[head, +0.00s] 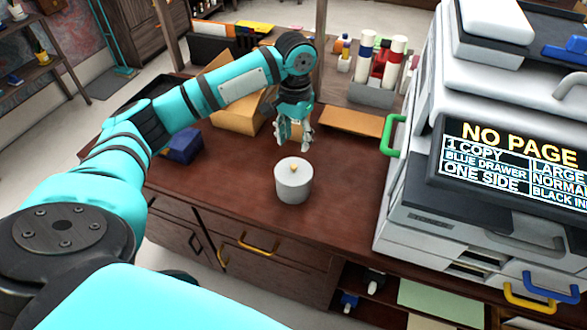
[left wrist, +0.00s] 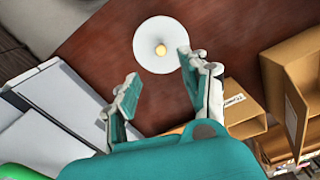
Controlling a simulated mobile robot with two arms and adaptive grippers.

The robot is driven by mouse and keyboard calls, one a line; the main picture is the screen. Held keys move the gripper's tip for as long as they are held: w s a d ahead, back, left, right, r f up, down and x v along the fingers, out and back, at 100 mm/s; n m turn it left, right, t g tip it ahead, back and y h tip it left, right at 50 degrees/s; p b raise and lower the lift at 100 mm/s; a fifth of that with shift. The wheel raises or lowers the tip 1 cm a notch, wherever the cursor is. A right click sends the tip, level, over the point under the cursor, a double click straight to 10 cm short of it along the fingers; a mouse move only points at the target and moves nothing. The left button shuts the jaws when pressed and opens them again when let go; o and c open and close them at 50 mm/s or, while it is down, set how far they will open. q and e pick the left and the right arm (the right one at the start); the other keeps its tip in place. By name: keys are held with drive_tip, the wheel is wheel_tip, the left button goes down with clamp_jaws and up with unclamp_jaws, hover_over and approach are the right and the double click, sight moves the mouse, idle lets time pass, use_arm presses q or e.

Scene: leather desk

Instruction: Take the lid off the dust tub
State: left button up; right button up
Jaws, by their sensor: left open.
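The dust tub (head: 293,187) is a white round tub standing upright on the brown desk. Its white lid (head: 293,170) is on top and has a small gold knob (head: 293,167). In the left wrist view the lid (left wrist: 148,34) shows from above as a white disc with the knob (left wrist: 161,50) near its middle. My left gripper (head: 294,141) is open and empty, pointing down above and behind the tub, apart from it. In the left wrist view its two fingers (left wrist: 158,88) are spread, with the lid beyond their tips. My right gripper is not in view.
A large printer (head: 410,195) with a green handle (head: 391,135) stands to the right. Cardboard boxes (head: 237,108) and a blue box (head: 184,147) lie behind and left. A holder with bottles (head: 372,93) stands at the back. The desk around the tub is clear.

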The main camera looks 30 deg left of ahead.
use_arm(q)
hover_over(294, 165)
drive_tip(key=f, duration=0.4)
drive_tip(key=shift+d+f, duration=0.15)
drive_tip(key=shift+d, duration=0.05)
wheel_tip(294, 165, down, 4)
drive_tip(key=shift+s+a+f+p, duration=0.1)
drive_tip(key=shift+a+p, duration=0.05)
drive_tip(key=shift+p, duration=0.6)
drive_tip(key=shift+f, duration=0.5)
clamp_jaws()
drive_tip(key=shift+r, duration=0.1)
